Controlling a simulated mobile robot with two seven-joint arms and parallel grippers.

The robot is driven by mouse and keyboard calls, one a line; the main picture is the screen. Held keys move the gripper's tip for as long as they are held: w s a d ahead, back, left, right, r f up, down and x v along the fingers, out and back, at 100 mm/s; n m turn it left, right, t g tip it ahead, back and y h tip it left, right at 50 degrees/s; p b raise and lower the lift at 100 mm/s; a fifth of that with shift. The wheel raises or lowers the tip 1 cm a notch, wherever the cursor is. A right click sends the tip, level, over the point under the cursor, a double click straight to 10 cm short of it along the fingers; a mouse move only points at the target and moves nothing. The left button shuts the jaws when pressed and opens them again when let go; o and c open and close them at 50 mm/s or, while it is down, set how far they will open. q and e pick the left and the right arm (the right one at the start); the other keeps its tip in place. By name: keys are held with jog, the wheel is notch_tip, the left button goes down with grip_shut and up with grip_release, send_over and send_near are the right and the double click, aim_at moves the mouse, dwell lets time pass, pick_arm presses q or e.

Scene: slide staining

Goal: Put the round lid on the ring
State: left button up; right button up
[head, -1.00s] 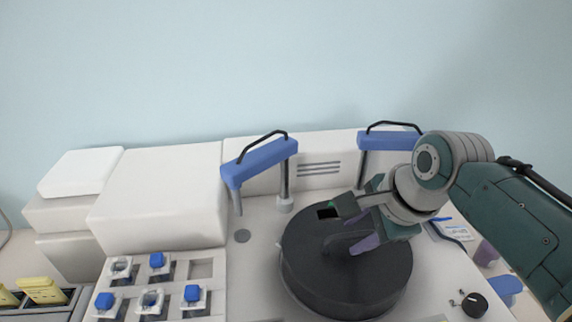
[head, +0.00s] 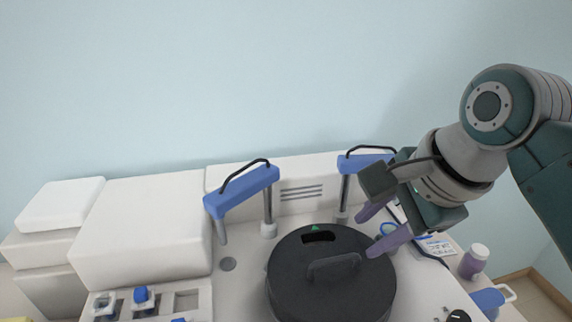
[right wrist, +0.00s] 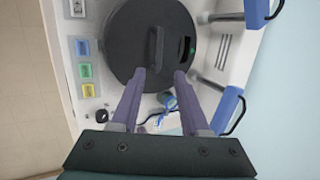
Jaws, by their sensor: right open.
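The round black lid (head: 330,285) lies flat on the white machine, with a raised handle (head: 334,266) across its middle and a dark slot near its far edge. It also shows in the right wrist view (right wrist: 128,45). The lid covers whatever is under it, so I cannot make out the ring. My right gripper (head: 372,230) is open and empty, above and to the right of the lid, apart from the handle. In the right wrist view its two purple fingers (right wrist: 160,76) stand wide apart, pointing toward the lid's edge. My left gripper is not in view.
Two blue-topped brackets (head: 243,190) (head: 365,162) with black handles stand behind the lid. White boxes (head: 145,225) are at left, with blue-capped pieces (head: 141,294) in front. A purple bottle (head: 473,262) and a blue mug (head: 488,300) stand at right.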

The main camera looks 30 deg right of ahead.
jog(key=s+a+n, duration=0.3)
jog(key=s+n, duration=0.5)
jog(key=n, duration=0.3)
jog(key=s+a+n+g, duration=0.1)
jog(key=s+a+n, duration=0.2)
jog(key=s+n, duration=0.5)
jog(key=n, duration=0.3)
jog(key=shift+a+f+g, duration=0.3)
jog(key=shift+a, duration=0.1)
